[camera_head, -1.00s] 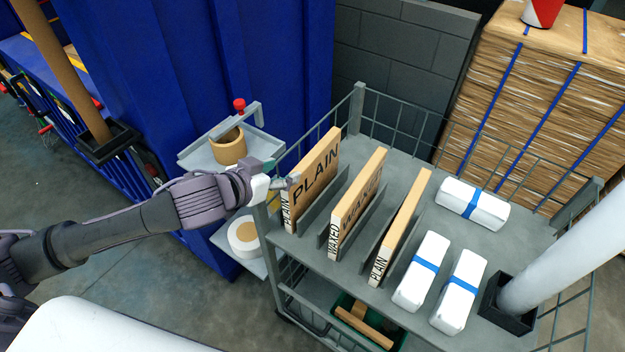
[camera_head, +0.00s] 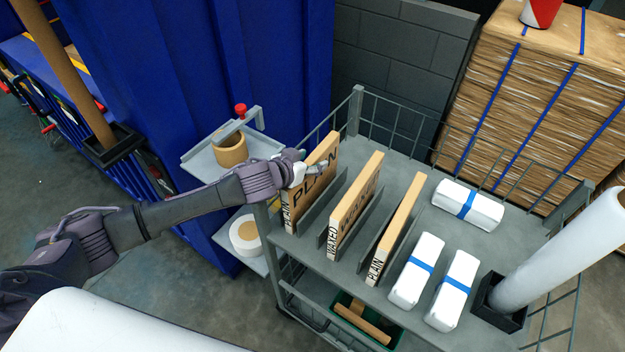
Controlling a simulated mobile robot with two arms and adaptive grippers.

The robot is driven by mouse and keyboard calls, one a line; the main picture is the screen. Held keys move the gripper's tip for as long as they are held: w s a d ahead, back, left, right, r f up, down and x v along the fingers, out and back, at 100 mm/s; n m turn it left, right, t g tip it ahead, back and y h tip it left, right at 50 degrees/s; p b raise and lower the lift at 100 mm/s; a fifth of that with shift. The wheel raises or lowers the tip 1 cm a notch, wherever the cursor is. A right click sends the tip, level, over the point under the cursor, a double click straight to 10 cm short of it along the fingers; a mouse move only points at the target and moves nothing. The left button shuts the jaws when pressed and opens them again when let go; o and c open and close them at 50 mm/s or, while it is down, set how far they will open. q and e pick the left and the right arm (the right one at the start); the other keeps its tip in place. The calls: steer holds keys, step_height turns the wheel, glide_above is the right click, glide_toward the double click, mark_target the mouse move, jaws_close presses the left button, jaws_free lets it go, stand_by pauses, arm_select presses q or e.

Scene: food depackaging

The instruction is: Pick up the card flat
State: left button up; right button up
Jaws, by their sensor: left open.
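Several card flats stand upright on edge in slots on the grey cart shelf. The left one, marked PLAIN (camera_head: 318,193), is nearest my arm. The middle one is marked WAXED (camera_head: 357,207), and the right one is marked PLAIN (camera_head: 398,230). My left gripper (camera_head: 318,170) is open at the upper part of the left PLAIN flat and covers some of its lettering. I cannot tell whether its fingers touch the flat. My right gripper is not in view.
White packs with blue bands (camera_head: 467,204) lie on the right of the cart (camera_head: 425,165), near a white roll (camera_head: 560,250) in a black holder. A side shelf holds a brown tape roll (camera_head: 230,150). Wire rails edge the cart. A strapped cardboard stack (camera_head: 540,100) stands behind.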

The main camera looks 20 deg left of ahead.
arm_select(q)
steer(key=shift+c, duration=0.2)
jaws_close()
stand_by(0.4)
